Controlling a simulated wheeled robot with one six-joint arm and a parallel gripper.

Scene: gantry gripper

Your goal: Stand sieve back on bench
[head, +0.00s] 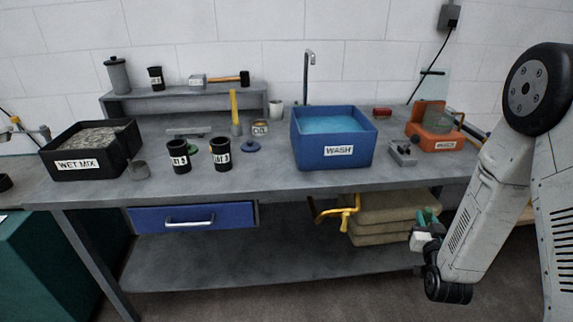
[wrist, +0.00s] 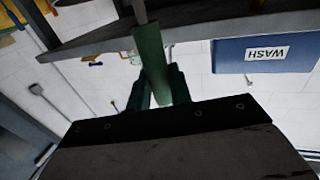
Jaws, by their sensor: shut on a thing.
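My gripper (wrist: 158,78) is shut on a green handle (wrist: 148,45) in the wrist view, with one dark green finger on each side. A thin grey shaft (wrist: 140,12) runs from the handle out of the top of the picture, so the far end is not in view there. I cannot tell from this whether it is the sieve. In the head view my gripper (head: 427,218) is low, in front of the right end of the bench, below the top. The grey bench (head: 285,178) has a bare front strip.
A blue wash tub (head: 333,135), black wet mix tray (head: 90,148) and black cups (head: 179,157) stand on the bench. An orange box (head: 435,138) is at its right, with a greyish round thing (head: 438,121) at it. Sacks (head: 395,220) lie on the lower shelf.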

